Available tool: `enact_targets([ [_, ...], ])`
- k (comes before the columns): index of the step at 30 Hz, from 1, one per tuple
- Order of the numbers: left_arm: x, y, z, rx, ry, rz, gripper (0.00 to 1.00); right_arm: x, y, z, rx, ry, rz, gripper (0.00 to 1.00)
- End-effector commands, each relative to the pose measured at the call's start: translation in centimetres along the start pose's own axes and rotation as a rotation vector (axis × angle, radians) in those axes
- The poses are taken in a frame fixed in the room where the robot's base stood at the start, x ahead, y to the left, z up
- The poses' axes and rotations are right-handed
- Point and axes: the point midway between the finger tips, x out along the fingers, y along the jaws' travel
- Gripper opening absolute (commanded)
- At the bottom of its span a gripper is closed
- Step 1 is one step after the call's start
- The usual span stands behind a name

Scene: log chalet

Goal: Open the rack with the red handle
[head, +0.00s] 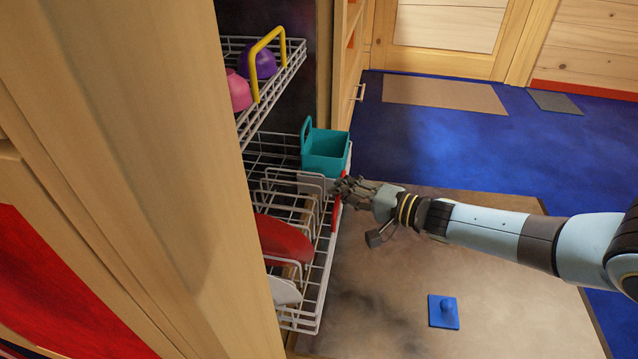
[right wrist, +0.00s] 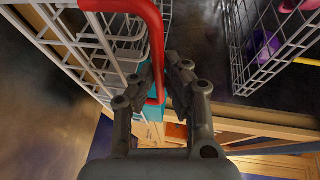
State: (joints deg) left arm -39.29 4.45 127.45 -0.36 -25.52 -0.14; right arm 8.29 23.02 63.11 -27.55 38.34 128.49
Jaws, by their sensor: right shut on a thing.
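The lower wire rack (head: 316,300) stands out past the wooden cabinet front in the head view. Its red handle (head: 334,215) is on the rack's outer side, partly hidden by my right gripper (head: 345,188). In the right wrist view the red handle (right wrist: 156,40) is a bent bar on the white rack (right wrist: 98,45). One leg of the bar runs down between the fingers of my right gripper (right wrist: 165,88), which is shut on it. My left gripper is not in view.
The lower rack holds a teal basket (head: 325,152), a red plate (head: 283,240) and a white dish (head: 284,291). Above is an upper rack (head: 291,68) with a yellow handle (head: 265,55) and purple and pink cups. A flat brownish panel (head: 400,270) lies below, bearing a blue square piece (head: 443,314).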

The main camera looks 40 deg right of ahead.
Motion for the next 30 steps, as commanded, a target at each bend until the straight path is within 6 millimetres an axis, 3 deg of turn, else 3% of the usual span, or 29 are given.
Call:
enact_targets([
  [14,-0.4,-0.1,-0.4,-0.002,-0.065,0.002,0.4,-8.5,2.2,-3.4,0.002,0.0,0.01,0.0],
  [30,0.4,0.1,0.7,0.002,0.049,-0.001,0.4,-17.4,4.2,-7.0,0.003,0.0,0.012,0.0],
])
